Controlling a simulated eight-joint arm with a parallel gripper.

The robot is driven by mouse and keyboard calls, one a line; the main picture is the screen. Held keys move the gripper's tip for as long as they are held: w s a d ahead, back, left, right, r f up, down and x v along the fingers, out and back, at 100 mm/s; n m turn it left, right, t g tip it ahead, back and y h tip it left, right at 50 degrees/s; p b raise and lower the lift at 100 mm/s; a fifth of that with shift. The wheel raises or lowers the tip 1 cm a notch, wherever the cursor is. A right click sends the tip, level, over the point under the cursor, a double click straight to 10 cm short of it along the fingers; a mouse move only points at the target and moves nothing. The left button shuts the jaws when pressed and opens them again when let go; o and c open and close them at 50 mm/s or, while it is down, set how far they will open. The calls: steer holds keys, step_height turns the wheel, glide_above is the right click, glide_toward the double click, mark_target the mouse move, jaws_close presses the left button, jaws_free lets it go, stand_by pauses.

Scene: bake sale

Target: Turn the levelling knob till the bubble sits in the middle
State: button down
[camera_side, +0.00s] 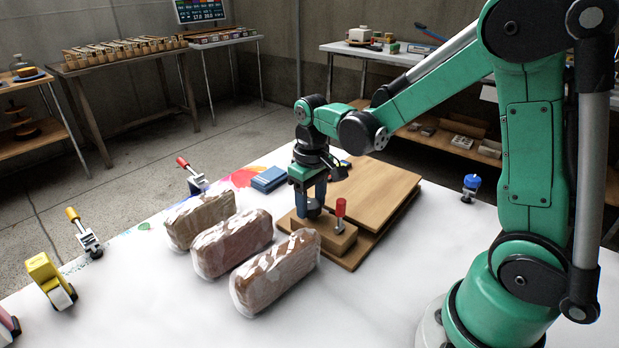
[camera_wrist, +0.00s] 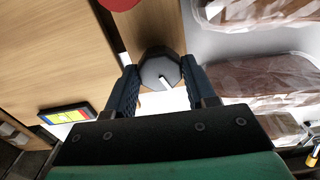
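The levelling knob (camera_wrist: 158,71) is dark grey and many-sided, with a white mark on its face. It sits at the end of a wooden block (camera_side: 332,238) beside the stepped boards. My gripper (camera_wrist: 160,80) points down over it, with one blue finger on each side. Both fingers appear to touch its sides, so it looks shut on the knob. In the side view, my gripper (camera_side: 311,203) partly hides the knob (camera_side: 314,210). I cannot make out a bubble in either view.
A red-handled clamp (camera_side: 340,211) stands close beside my gripper on the block. Several wrapped loaves (camera_side: 275,275) lie to the front left. Wooden boards (camera_side: 375,190) lie behind to the right. A blue box (camera_side: 268,179) lies behind. The white table's front is clear.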

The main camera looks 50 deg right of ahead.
mark_target(311, 204)
steer(key=shift+m, duration=0.6)
steer(key=shift+c, duration=1.4)
jaws_free()
steer(key=shift+r, duration=2.85)
steer(key=shift+s+a+r+n+t, duration=0.35)
steer(key=shift+s+a+t, duration=0.55)
steer(key=shift+t, duration=0.3)
steer(key=shift+s+a+r+n+t, duration=0.25)
steer(key=shift+s+a+r+t, duration=0.15)
steer(key=shift+s+a+t, duration=0.65)
steer(key=shift+s+a+r+n+t, duration=0.35)
steer(key=shift+s+a+t, duration=0.35)
steer(key=shift+t, duration=0.65)
